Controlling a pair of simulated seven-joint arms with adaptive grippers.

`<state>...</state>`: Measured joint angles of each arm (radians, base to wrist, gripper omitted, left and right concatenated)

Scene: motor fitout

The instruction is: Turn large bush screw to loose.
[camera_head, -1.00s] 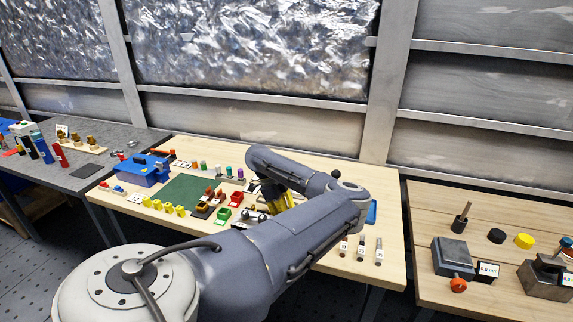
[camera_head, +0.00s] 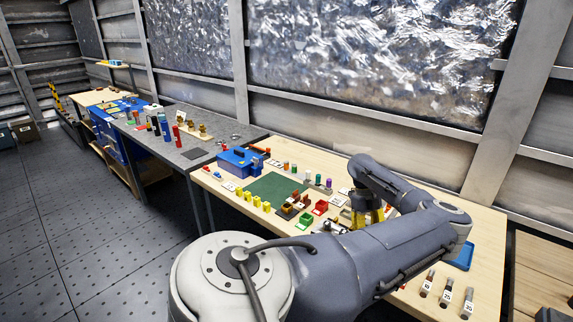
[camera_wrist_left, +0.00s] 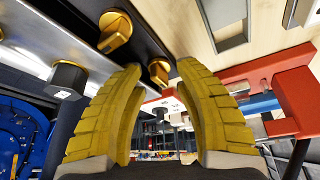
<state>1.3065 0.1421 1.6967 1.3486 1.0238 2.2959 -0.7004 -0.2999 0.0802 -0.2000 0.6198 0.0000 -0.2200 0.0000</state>
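In the left wrist view, two brass screw heads with flat grips show: a larger one (camera_wrist_left: 116,33) at upper left and a smaller one (camera_wrist_left: 158,70) further down, both beside a dark bar. Which one is the large bush screw I cannot tell. My left gripper (camera_wrist_left: 160,75) has its yellow fingers apart; the smaller screw head appears between the tips, but contact is unclear. In the head view my left gripper (camera_head: 368,215) is low over the light wooden bench, partly hidden by its arm. My right gripper is not in view.
The wooden bench (camera_head: 225,203) holds a green mat (camera_head: 277,187), a blue toolbox (camera_head: 242,161), yellow blocks (camera_head: 256,201), small bins and a blue tray (camera_head: 460,257). A grey table (camera_head: 205,108) with small parts stands to the left.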

